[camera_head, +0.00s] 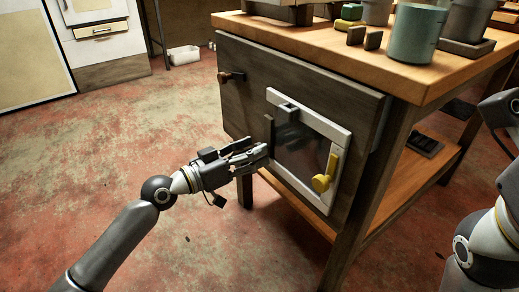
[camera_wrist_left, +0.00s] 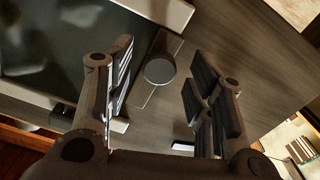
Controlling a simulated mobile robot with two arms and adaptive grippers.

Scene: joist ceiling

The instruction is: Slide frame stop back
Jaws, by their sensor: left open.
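A white-framed dark window (camera_head: 339,137) is set in a dark wooden panel (camera_head: 247,62) on the front of the workbench. A dark upright strip (camera_head: 268,130), which looks like the frame stop, sits at the frame's left edge. In the left wrist view a dark bar with a round grey knob (camera_wrist_left: 160,70) lies beside the frame (camera_wrist_left: 172,10). My left gripper (camera_head: 264,153) is just in front of the panel at the frame's lower left. In its wrist view (camera_wrist_left: 160,92) the fingers are apart on either side of the knob, with no clear contact. My right gripper is not in view.
A yellow handle (camera_head: 325,174) is on the frame's right side, and a dark block (camera_head: 288,111) is on its top edge. A wooden peg (camera_head: 231,77) sticks out of the panel. Cups (camera_head: 416,34) and small blocks stand on the bench top. The floor (camera_head: 130,130) at left is clear.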

